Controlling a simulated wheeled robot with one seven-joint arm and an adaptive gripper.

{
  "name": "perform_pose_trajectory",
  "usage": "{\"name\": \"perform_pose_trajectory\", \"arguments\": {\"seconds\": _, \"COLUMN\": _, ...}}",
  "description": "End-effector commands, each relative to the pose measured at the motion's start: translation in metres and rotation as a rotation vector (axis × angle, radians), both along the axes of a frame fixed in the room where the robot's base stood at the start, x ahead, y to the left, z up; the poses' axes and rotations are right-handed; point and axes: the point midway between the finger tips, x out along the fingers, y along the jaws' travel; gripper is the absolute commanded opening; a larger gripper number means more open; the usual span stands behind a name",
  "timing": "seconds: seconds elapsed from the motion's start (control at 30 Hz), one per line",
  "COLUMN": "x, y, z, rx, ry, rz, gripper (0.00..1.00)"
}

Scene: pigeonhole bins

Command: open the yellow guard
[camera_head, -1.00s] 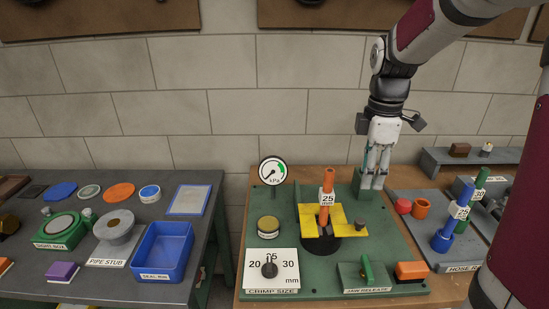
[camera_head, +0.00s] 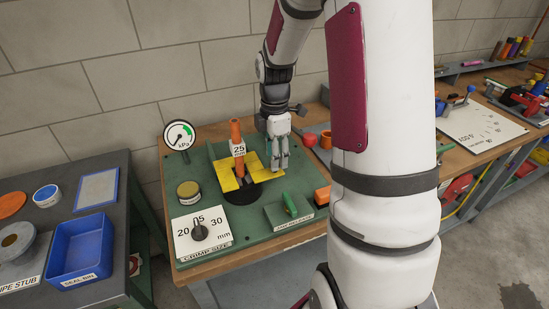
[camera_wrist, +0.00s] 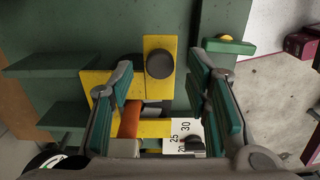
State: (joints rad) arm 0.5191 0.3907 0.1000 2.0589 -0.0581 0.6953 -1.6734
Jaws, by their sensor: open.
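The yellow guard (camera_head: 228,179) lies as flat plates over the dark round crimp head on the green bench panel. An orange hose (camera_head: 235,132) tagged 25 stands upright through its middle. In the wrist view, a dark round knob (camera_wrist: 160,64) sits on one yellow plate (camera_wrist: 160,98). My gripper (camera_head: 279,166) points down at the guard's right side. It is open and empty; in the wrist view its fingers (camera_wrist: 160,76) stand on either side of the knob, apart from it. The head view does not show the knob clearly behind the fingers.
The crimp size dial (camera_head: 199,232) is in front, with the green jaw release lever (camera_head: 289,204) to its right. A pressure gauge (camera_head: 179,135) and round tin (camera_head: 188,194) stand left. An orange block (camera_head: 323,196) and red part (camera_head: 310,139) are near my arm.

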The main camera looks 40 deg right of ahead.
Motion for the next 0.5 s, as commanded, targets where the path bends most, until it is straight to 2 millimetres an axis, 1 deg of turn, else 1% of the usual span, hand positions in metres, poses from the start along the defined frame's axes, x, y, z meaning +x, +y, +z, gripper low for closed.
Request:
{"name": "perform_pose_trajectory", "arguments": {"seconds": 0.1, "x": 0.0, "y": 0.0, "z": -0.011, "rx": 0.001, "ry": 0.002, "rz": 0.0, "gripper": 0.44}}
{"name": "perform_pose_trajectory", "arguments": {"seconds": 0.2, "x": 0.0, "y": 0.0, "z": -0.015, "rx": 0.0, "ry": -0.001, "rz": 0.0, "gripper": 0.44}}
{"name": "perform_pose_trajectory", "arguments": {"seconds": 0.47, "x": 0.0, "y": 0.0, "z": -0.016, "rx": -0.001, "ry": -0.002, "rz": -0.001, "gripper": 0.44}}
{"name": "perform_pose_trajectory", "arguments": {"seconds": 0.5, "x": 0.0, "y": 0.0, "z": -0.016, "rx": 0.0, "ry": -0.001, "rz": -0.001, "gripper": 0.42}}
